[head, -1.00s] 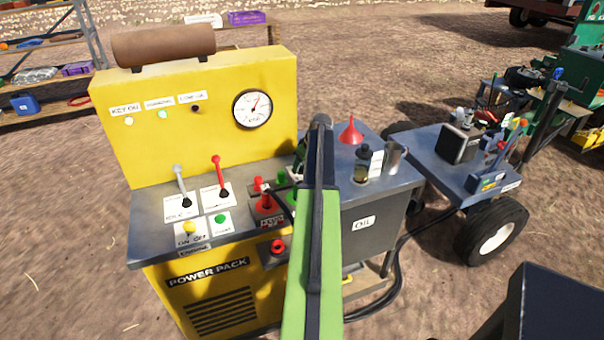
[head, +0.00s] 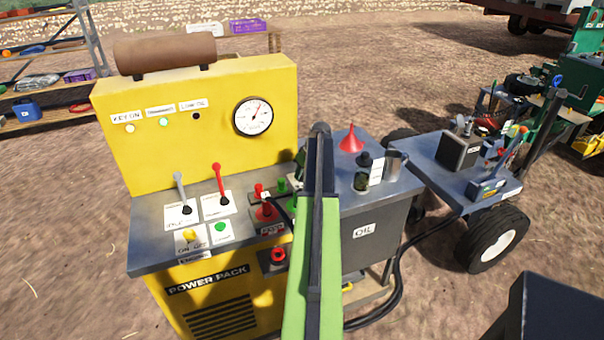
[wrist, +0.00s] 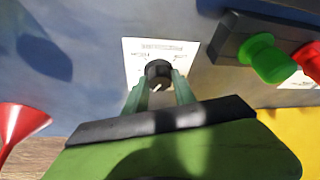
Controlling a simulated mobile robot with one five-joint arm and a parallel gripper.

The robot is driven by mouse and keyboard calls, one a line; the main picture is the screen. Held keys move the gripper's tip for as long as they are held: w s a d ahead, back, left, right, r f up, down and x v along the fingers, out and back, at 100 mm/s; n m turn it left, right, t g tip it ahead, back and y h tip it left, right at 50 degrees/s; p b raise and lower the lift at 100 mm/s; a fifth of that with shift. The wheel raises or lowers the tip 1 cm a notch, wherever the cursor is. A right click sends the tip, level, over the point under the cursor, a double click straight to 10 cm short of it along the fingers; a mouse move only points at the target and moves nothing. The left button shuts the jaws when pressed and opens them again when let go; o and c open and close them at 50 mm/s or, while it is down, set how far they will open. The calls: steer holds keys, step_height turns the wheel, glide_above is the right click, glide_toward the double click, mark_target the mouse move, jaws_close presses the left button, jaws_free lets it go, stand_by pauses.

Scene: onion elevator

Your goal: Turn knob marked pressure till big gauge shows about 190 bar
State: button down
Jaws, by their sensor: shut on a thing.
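The big round gauge (head: 253,117) is on the yellow upright panel of the power pack. Its needle points up and slightly right; the numbers are too small to read. In the wrist view, a black knob (wrist: 159,70) sits on a white label plate (wrist: 137,55) on the grey top. The print on the plate is too blurred to read. My gripper (wrist: 160,88) is shut on this knob, a green finger on each side. In the head view my green and black arm hides the knob and the gripper.
Red and green couplings (wrist: 268,60) stand close to the right of the knob in the wrist view. A red funnel (head: 351,138), a dark bottle (head: 362,171) and a metal cup (head: 396,165) stand on the grey top. Two levers, one with a red handle (head: 218,183), rise at the left.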

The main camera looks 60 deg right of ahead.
steer(key=m, duration=0.1)
steer(key=m+h, duration=0.1)
steer(key=m, duration=0.1)
steer(key=m+g, duration=0.1)
steer(key=m, duration=0.1)
steer(key=shift+w+a+h, duration=0.1)
steer(key=shift+a+h, duration=0.15)
steer(key=shift+h, duration=0.15)
steer(key=m+g, duration=0.1)
steer(key=m, duration=0.1)
steer(key=m+h, duration=0.1)
steer(key=m, duration=0.2)
steer(key=shift+w+g, duration=0.1)
steer(key=shift+g, duration=0.3)
steer(key=shift+m, duration=0.3)
steer(key=shift+a, duration=0.1)
steer(key=c, duration=1)
jaws_free()
steer(key=shift+c, duration=0.2)
steer(key=p+v, duration=1.6)
steer(key=v, duration=0.1)
steer(key=shift+r, duration=0.2)
